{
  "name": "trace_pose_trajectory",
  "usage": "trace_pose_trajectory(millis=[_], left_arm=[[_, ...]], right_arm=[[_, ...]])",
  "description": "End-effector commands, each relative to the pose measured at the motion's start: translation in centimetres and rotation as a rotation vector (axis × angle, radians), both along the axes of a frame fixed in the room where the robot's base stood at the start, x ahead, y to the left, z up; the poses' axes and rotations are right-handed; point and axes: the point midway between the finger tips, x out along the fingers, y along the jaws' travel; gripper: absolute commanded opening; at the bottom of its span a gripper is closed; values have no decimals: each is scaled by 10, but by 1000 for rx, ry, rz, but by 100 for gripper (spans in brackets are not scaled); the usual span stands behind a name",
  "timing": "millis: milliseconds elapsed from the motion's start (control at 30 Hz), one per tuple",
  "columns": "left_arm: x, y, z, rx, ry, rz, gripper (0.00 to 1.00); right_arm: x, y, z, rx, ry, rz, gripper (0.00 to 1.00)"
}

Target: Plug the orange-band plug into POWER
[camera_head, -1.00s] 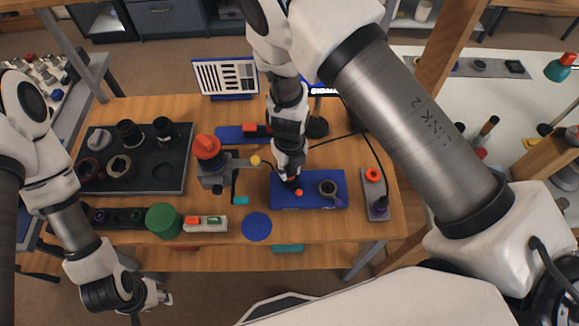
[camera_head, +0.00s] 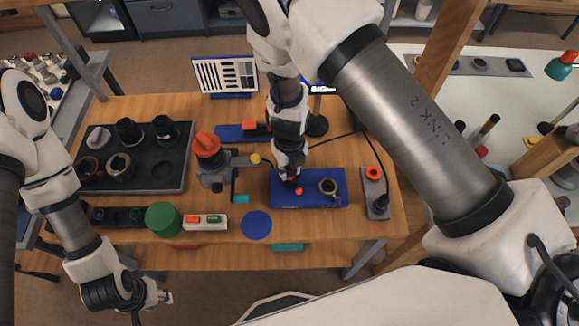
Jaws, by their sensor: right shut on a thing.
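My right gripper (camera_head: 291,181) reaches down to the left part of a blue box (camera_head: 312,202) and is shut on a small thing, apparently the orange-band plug. The gripper hides most of it. A small orange spot (camera_head: 299,191) shows at the fingertips; I cannot tell whether it is the plug's band or part of the box. A dark cable (camera_head: 335,138) runs from the right towards this gripper. I cannot read a POWER label or see whether the plug is seated. My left gripper (camera_head: 164,297) hangs in front of the table's near edge, and its fingers are too small to judge.
A grey plate (camera_head: 366,198) with an orange ring and a purple-banded plug (camera_head: 380,207) stands right of the box. A grey fixture with a red-orange knob (camera_head: 206,144) stands to its left. A dark parts tray (camera_head: 176,182), green cylinder (camera_head: 163,219) and blue disc (camera_head: 256,225) lie further left.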

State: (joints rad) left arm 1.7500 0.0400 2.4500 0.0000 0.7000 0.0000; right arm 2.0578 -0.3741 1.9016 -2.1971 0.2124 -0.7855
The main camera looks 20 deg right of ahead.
Motion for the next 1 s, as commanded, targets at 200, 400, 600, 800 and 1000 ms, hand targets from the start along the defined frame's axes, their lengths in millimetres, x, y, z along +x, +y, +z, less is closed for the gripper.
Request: trace_pose_trajectory(millis=[200,400,600,800,1000], left_arm=[[0,0,-2,0,0,0,40],[0,0,-2,0,0,0,40],[0,0,-2,0,0,0,40],[0,0,-2,0,0,0,40],[0,0,-2,0,0,0,40]], right_arm=[[0,0,-4,0,1,0,0],[-1,0,-5,0,2,0,0],[0,0,-4,0,1,0,56],[0,0,-4,0,1,0,56],[0,0,-4,0,0,0,56]])
